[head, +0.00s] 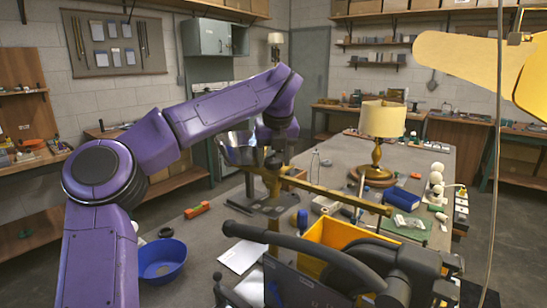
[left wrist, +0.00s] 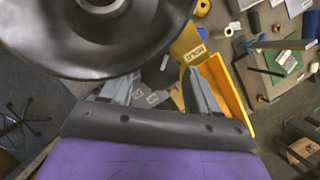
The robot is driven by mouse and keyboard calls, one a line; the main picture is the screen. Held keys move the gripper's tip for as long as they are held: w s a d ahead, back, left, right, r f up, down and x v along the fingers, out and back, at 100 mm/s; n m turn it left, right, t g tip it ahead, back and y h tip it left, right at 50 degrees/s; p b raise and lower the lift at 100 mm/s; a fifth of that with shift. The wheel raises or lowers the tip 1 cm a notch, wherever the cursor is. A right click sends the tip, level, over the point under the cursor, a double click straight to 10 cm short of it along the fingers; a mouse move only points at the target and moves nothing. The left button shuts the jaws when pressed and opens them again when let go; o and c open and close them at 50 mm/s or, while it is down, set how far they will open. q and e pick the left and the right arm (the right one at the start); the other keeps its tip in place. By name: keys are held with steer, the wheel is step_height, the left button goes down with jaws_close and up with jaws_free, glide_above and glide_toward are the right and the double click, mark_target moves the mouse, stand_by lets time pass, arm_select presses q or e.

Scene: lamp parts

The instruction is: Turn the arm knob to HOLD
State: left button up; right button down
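My left gripper (head: 268,153) hangs from the purple arm at the top of a brass post (head: 273,195), by the joint of a long brass arm (head: 335,195). In the left wrist view my left gripper (left wrist: 160,90) has its two grey fingers apart. A dark part (left wrist: 156,72) shows between them; I cannot tell whether it is the arm knob. A yellow plate (left wrist: 194,54) with dark lettering lies just beyond the fingers. The setting of the knob cannot be read. A large dark round thing (left wrist: 85,35) covers the upper left. My right gripper is not in view.
A yellow bin (head: 345,240) stands beside the brass post. A dark curved bar (head: 300,245) crosses the front. A yellow shape (head: 465,68) hangs at upper right.

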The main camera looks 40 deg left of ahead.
arm_select(q)
steer(key=shift+o, duration=0.2)
steer(key=v, duration=1)
steer(key=shift+r+p, duration=0.3)
steer(key=shift+p, duration=0.05)
